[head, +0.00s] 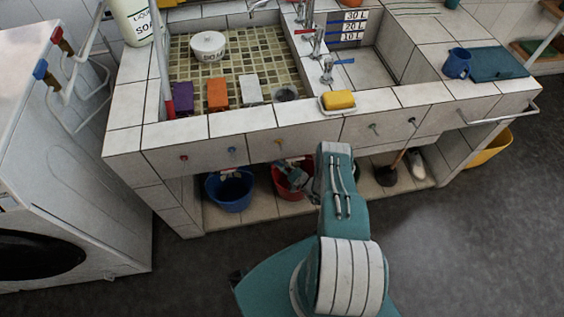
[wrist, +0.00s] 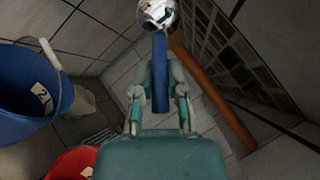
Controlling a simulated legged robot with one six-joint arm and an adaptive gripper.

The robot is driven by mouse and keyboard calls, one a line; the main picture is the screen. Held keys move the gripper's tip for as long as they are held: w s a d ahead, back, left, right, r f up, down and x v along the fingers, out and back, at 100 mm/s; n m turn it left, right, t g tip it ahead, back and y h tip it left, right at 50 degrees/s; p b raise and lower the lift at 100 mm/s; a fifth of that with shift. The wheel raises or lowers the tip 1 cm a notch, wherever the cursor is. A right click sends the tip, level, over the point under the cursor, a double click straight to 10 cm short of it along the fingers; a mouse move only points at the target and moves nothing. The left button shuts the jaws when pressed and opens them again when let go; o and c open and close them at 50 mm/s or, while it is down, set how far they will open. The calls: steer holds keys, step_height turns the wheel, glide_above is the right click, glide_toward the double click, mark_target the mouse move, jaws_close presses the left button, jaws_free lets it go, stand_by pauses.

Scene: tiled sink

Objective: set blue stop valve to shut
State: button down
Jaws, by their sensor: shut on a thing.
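The blue stop valve shows in the wrist view as a long blue lever (wrist: 161,58) on a round metal valve body (wrist: 159,13). My gripper (wrist: 160,88) has its fingers on either side of the lever and is shut on it. The lever points from the valve body back towards my gripper's palm, roughly in line with the fingers. In the head view my gripper (head: 291,176) is partly visible under the sink front, above the red bucket. The valve itself is hidden in the head view by the tiled sink front and my arm.
A blue bucket (wrist: 30,95) with a number label stands left of my gripper, and a red bucket (wrist: 72,165) is close below it. An orange pipe (wrist: 215,103) runs along the right. The tiled sink front (head: 250,148) overhangs this space.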

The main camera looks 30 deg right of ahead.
steer(key=shift+a+f+m+t, duration=0.2)
steer(key=shift+m+t, duration=0.15)
steer(key=shift+m, duration=0.2)
steer(key=shift+a+f+m+t, duration=0.2)
steer(key=shift+m+t, duration=0.15)
steer(key=shift+m, duration=0.2)
steer(key=shift+w, duration=0.1)
steer(key=c, duration=0.6)
jaws_free()
steer(key=shift+c, duration=0.2)
steer(key=s+d, duration=0.5)
steer(key=s, duration=0.7)
steer(key=shift+d+f, duration=0.3)
